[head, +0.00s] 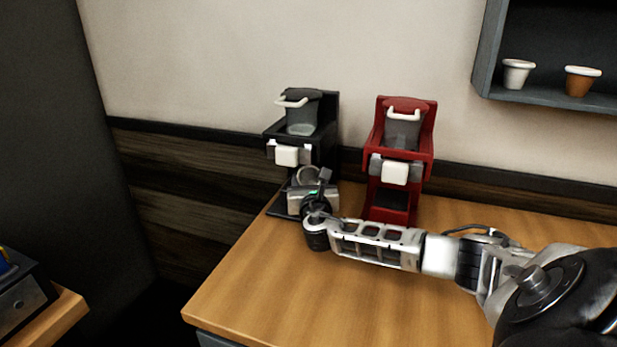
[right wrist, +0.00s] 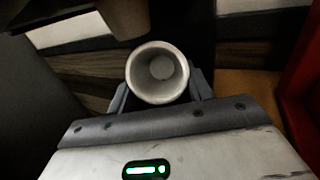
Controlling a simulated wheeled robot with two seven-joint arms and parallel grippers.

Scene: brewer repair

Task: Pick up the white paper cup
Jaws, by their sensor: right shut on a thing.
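The white paper cup (right wrist: 160,72) shows from above in the right wrist view, with its round rim and empty inside facing the camera. My right gripper (right wrist: 161,88) has one finger on each side of the cup and is shut on it. In the head view, the right gripper (head: 309,187) is low in front of the black brewer (head: 310,134). The cup there is small and mostly hidden by the gripper. I cannot tell whether its base touches anything. My left gripper is not in view.
A red brewer (head: 405,150) stands on the wooden counter (head: 262,290), to the right of the black one. A wall shelf (head: 545,98) at upper right holds a white cup (head: 517,74) and a brown one (head: 581,82). The counter's left front is clear.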

